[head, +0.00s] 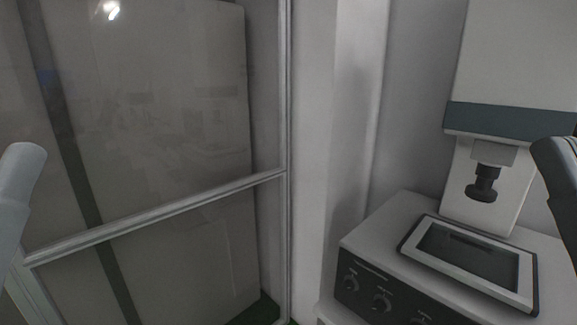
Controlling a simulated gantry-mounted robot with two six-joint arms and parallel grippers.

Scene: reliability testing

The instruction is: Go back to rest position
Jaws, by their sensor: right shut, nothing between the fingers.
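My right gripper (558,170) shows only in part, as a dark shape cut off by the right edge of the head view. It is shut with nothing held, and it stands in front of the machine at the right. A light grey rounded part of my left arm (20,185) shows at the left edge. My left gripper is not in view.
A testing machine (395,240) with front knobs, a dark-windowed framed plate (470,258) and a black downward head (483,185) stands at the right. A glass partition with a metal frame (150,222) fills the left. A pale wall column (325,150) stands between them.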

